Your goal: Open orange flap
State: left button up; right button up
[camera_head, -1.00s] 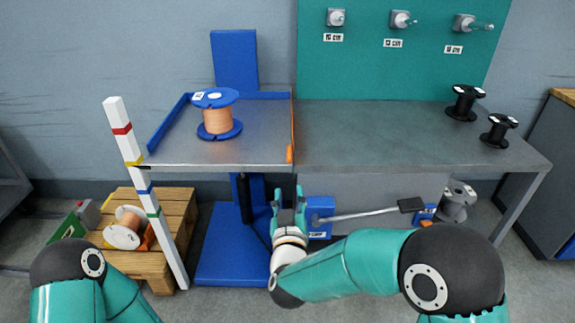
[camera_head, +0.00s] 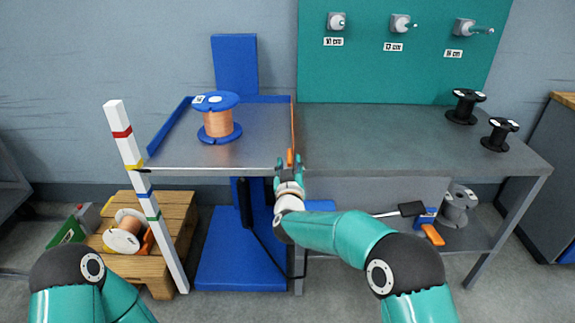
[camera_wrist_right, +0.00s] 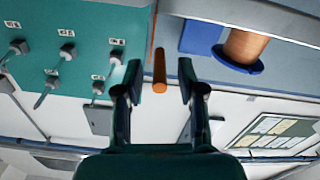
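The orange flap (camera_head: 293,125) is a thin upright strip along the right edge of the lift table (camera_head: 252,152), beside the grey workbench. Its orange handle (camera_head: 290,157) is at the front end. My right gripper (camera_head: 289,168) is at the front edge, just below and around the handle. In the right wrist view my right gripper (camera_wrist_right: 155,84) is open, with the orange handle (camera_wrist_right: 159,72) between its spread fingertips. I see no clear contact with either finger. My left gripper is out of view; only part of that arm shows at lower left.
A blue spool with copper wire (camera_head: 219,122) stands on the lift table. A striped white post (camera_head: 145,190) is at its left front. The grey workbench (camera_head: 385,140) holds two black spools (camera_head: 465,106) at its right end; its middle is clear. A wooden pallet (camera_head: 172,210) is at left.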

grip_shut()
jog(key=shift+a, duration=0.3)
jog(key=shift+d, duration=0.3)
